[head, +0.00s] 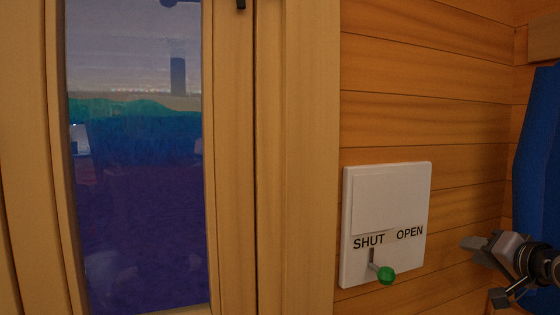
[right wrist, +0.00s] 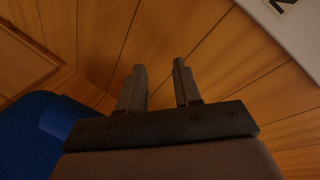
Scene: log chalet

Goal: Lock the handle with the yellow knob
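A white wall panel (head: 390,185) bears the words SHUT on the left and OPEN on the right. A short lever with a green knob (head: 386,275) sticks out of a slot below SHUT. I see no yellow knob in either view. My right gripper (head: 483,270) is right of the panel, apart from it and from the knob. In the right wrist view the fingers of my right gripper (right wrist: 160,75) stand apart with nothing between them. A corner of the panel (right wrist: 295,25) shows at upper right there. My left gripper is not in view.
A wooden door or window frame (head: 230,150) with a dark bluish glass pane (head: 135,200) stands left of the panel. Plank wall (head: 430,90) surrounds the panel. A blue thing (head: 537,160) is at the right edge, behind my right gripper.

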